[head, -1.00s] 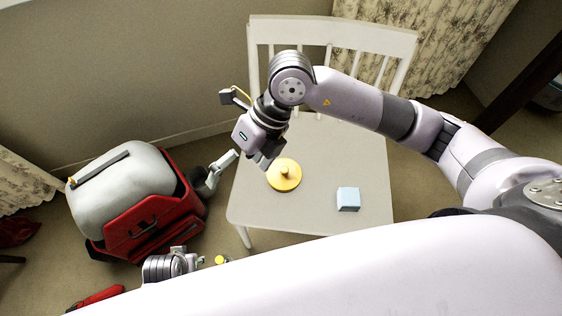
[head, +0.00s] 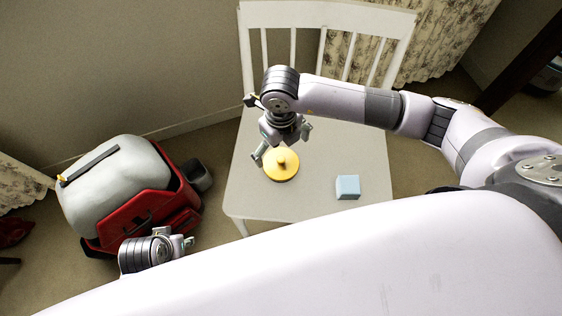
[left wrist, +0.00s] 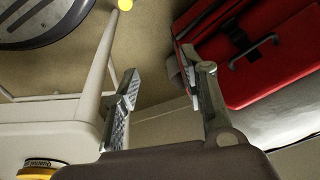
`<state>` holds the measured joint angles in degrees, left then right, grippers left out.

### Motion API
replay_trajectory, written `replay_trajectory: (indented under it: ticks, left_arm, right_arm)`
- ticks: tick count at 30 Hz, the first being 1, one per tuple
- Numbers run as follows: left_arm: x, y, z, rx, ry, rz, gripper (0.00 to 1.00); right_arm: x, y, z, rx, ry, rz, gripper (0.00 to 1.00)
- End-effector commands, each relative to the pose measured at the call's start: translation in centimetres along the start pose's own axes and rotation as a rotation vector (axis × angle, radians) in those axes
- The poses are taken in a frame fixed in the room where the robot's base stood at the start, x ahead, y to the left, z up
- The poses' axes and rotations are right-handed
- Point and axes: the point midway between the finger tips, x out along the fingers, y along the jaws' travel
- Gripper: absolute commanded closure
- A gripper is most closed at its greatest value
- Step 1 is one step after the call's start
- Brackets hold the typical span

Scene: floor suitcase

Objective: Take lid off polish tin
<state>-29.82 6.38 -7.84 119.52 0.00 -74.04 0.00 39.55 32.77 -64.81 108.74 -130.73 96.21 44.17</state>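The polish tin (head: 281,172) stands on the white chair seat, its round yellow lid uppermost with a raised knob in the middle. In the left wrist view a yellow and dark tin with lettering (left wrist: 42,166) shows at the lower left, partly cut off. My right gripper (head: 283,147) points down just above the lid, its fingers spread either side of the knob; whether they touch it I cannot tell. My left gripper (head: 187,242) is low beside the suitcase, well away from the tin. In the left wrist view its fingers (left wrist: 165,98) are apart with nothing between them.
A pale blue block (head: 347,187) sits on the chair seat (head: 245,195), right of the tin. The chair's slatted back rises behind my right arm. A red and grey suitcase (head: 115,185) stands on the floor at left. The seat's front left is clear.

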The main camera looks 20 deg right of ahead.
Motion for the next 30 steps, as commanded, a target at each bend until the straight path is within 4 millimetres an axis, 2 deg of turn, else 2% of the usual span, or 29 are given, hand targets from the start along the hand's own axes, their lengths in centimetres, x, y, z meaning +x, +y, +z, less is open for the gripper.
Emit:
replay_trajectory:
  ticks: [5, 12, 15, 23, 30]
  left_arm:
    - [-0.7, -0.1, -0.2, -0.001, 0.005, -0.001, 0.60]
    - [-3.3, -0.2, -0.7, -0.002, 0.020, -0.003, 0.60]
    - [-4.0, -0.2, -0.7, -0.003, 0.022, -0.004, 0.60]
    - [-4.3, -0.2, -0.8, -0.003, 0.022, -0.004, 0.60]
    - [-4.2, -0.2, -0.8, -0.003, 0.022, -0.004, 0.60]
  right_arm:
    - [1.3, 0.1, -0.1, 0.001, 0.001, 0.001, 0.00]
    - [4.8, 0.3, -0.5, 0.000, 0.002, 0.001, 0.00]
    - [5.6, 0.2, -0.5, 0.000, 0.000, 0.001, 0.00]
    - [5.7, 0.2, -0.5, -0.001, 0.000, 0.001, 0.00]
    - [5.7, 0.2, -0.5, 0.000, 0.000, 0.001, 0.16]
